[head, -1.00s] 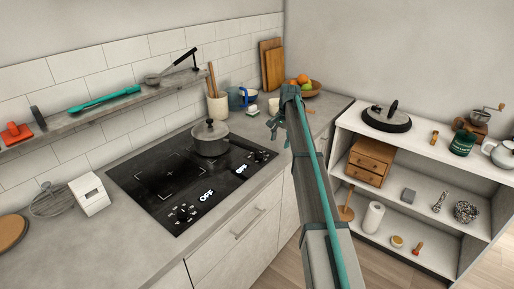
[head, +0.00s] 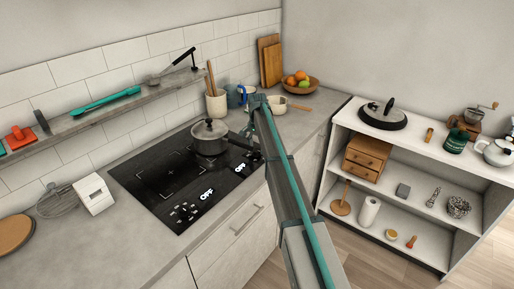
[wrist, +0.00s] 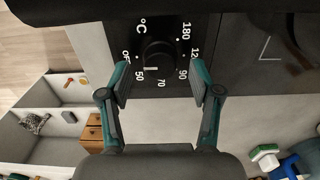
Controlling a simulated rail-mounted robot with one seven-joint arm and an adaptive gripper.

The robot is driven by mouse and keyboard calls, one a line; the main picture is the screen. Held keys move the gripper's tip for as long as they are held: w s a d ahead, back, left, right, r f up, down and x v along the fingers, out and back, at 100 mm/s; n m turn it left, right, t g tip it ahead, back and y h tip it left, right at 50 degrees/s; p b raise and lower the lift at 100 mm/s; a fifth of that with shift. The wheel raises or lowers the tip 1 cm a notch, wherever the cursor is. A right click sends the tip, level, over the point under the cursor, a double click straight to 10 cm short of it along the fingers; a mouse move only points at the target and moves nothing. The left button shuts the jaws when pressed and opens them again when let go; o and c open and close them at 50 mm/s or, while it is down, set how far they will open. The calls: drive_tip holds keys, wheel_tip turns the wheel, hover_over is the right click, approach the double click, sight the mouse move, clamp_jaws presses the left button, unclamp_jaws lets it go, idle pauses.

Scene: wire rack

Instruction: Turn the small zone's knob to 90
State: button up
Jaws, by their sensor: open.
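A black round knob (wrist: 159,57) sits on the dark hob panel in the wrist view, ringed by white marks: off, 50, 70, 90, a partly hidden 12-something, and 180. A short white line on the knob points between 50 and 70. My gripper (wrist: 160,69) is open, with one finger on each side of the knob and gaps visible between; whether the fingertips reach down beside it I cannot tell. In the head view my gripper (head: 249,131) is over the right end of the black hob (head: 152,183), hiding that knob. Another knob group (head: 185,213) is at the hob's front left.
A lidded pot (head: 210,139) stands on the hob just left of my gripper. The front counter is mostly clear.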

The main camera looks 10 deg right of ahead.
drive_tip(key=shift+f, duration=0.95)
drive_tip(key=c, duration=1.1)
drive_tip(key=shift+c, duration=0.2)
